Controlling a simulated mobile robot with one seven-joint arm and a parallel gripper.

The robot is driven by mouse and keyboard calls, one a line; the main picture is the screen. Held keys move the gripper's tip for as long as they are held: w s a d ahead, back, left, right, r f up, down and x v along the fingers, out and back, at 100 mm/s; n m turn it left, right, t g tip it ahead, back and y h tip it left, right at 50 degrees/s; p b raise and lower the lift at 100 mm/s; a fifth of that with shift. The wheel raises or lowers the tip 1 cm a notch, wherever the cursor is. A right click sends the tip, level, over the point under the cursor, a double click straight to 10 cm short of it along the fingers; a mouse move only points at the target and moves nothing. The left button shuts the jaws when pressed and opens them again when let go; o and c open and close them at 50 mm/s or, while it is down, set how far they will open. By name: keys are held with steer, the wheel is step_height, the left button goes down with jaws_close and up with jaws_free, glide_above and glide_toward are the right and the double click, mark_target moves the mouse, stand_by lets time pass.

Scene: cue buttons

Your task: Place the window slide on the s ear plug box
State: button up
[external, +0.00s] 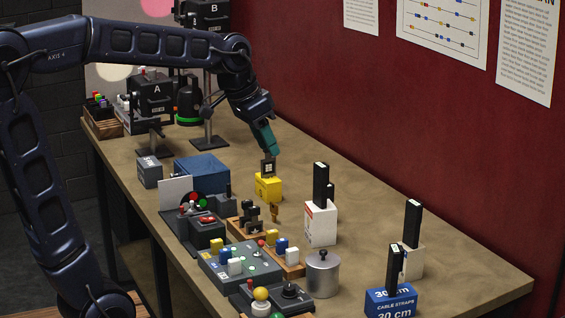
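A small black slide with a white window-like mark (268,167) is upright at the top of a small yellow box (268,187) in the middle of the table. The yellow box may be the ear plug box; its print is too small to read. I cannot tell whether the slide rests on the box or hangs just over it. My gripper (272,154), with a teal end, points down right at the slide's top edge. Its fingers are too small to show whether they are shut on the slide.
Tall black slides stand on a white-and-red box (320,224), a white box (411,262) and a blue cable straps box (390,303). A metal canister (323,274) and button panels (240,266) fill the front. A blue case (203,174) stands left. The table's right back is clear.

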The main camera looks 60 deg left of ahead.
steer(key=s+d+f, duration=0.3)
steer(key=s+d, duration=0.1)
steer(key=s, duration=0.5)
steer(key=s+d+f, duration=0.4)
steer(key=s+d, duration=0.1)
steer(key=s, duration=0.4)
steer(key=shift+s+f+y, duration=0.2)
steer(key=shift+f+y, duration=0.1)
